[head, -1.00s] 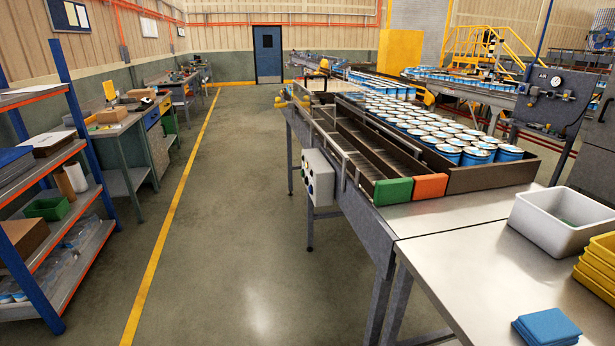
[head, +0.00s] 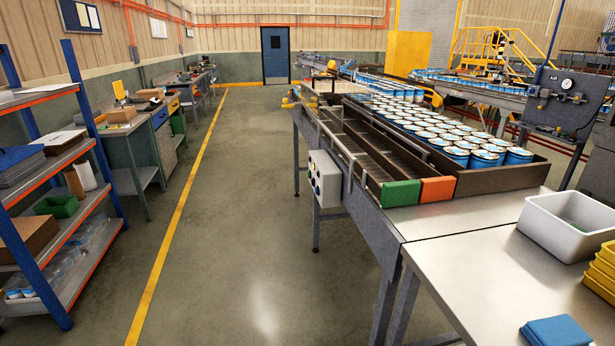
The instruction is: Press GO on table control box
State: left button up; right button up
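A pale grey control box (head: 325,179) is mounted on the left side of the conveyor table, near its front end. Several small buttons show on its left face, some dark; I cannot read any label or tell which is GO. The conveyor table (head: 374,232) runs from the front right away toward the back. Neither of my grippers is in the head view.
Open concrete floor (head: 240,240) lies left of the table, with a yellow line (head: 172,235) along it. A blue-posted shelf (head: 92,130) stands at left. A steel table (head: 490,260) with a white bin (head: 570,225) and blue cloths (head: 556,331) fills the front right.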

pick_arm(q)
grip_shut()
dwell(1.0)
